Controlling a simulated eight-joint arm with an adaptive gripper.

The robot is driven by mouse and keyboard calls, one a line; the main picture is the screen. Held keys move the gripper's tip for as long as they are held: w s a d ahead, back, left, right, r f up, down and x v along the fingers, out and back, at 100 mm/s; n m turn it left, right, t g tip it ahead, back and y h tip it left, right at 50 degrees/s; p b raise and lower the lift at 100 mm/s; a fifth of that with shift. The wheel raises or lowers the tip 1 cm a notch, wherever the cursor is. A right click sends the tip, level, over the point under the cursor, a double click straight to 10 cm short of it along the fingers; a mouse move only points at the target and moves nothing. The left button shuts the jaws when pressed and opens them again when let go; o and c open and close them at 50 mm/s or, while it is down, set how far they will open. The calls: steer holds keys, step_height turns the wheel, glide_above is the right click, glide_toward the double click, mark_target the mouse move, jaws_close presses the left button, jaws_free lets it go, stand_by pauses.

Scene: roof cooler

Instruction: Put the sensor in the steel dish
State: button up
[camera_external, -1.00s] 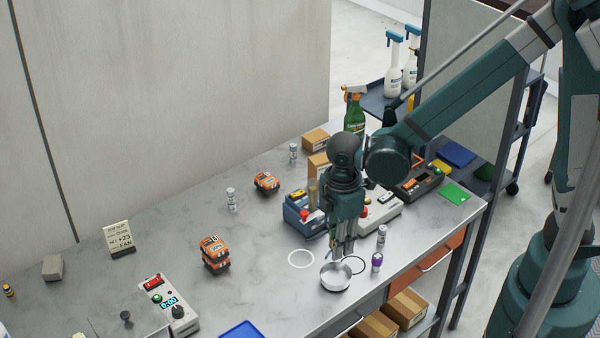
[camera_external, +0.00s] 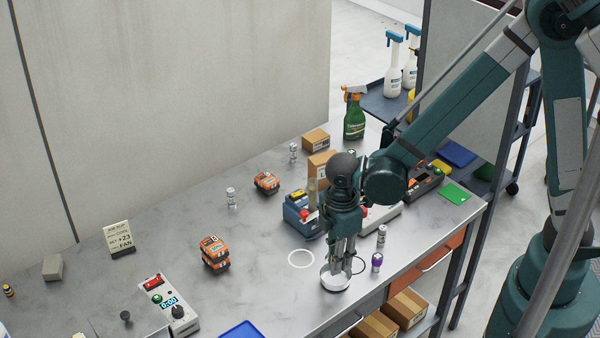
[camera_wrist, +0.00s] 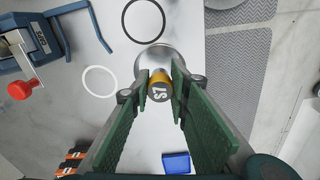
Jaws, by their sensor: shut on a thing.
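The sensor, a small cylinder with a grey top marked "S7" and a yellow band (camera_wrist: 159,88), is between the fingertips of my gripper (camera_wrist: 160,92) in the wrist view. My gripper is shut on it. The steel dish (camera_wrist: 150,55) lies directly under the sensor in the wrist view, partly hidden by it and the fingers. In the external view the steel dish (camera_external: 335,284) stands near the front edge of the bench, and my gripper (camera_external: 340,266) points down over it. I cannot tell whether the sensor touches the dish floor.
A white ring (camera_external: 301,259) and a black ring (camera_wrist: 144,20) are marked beside the dish. A purple-banded vial (camera_external: 377,262) and a grey vial (camera_external: 382,235) stand just right of it. A blue device (camera_external: 300,218) stands behind. A blue tray (camera_external: 242,331) lies at the front.

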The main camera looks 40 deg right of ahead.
steer(key=shift+f, duration=2.1)
steer(key=o, duration=0.6)
steer(key=shift+r, duration=0.1)
steer(key=shift+r+p, duration=0.35)
steer(key=shift+r, duration=5.6)
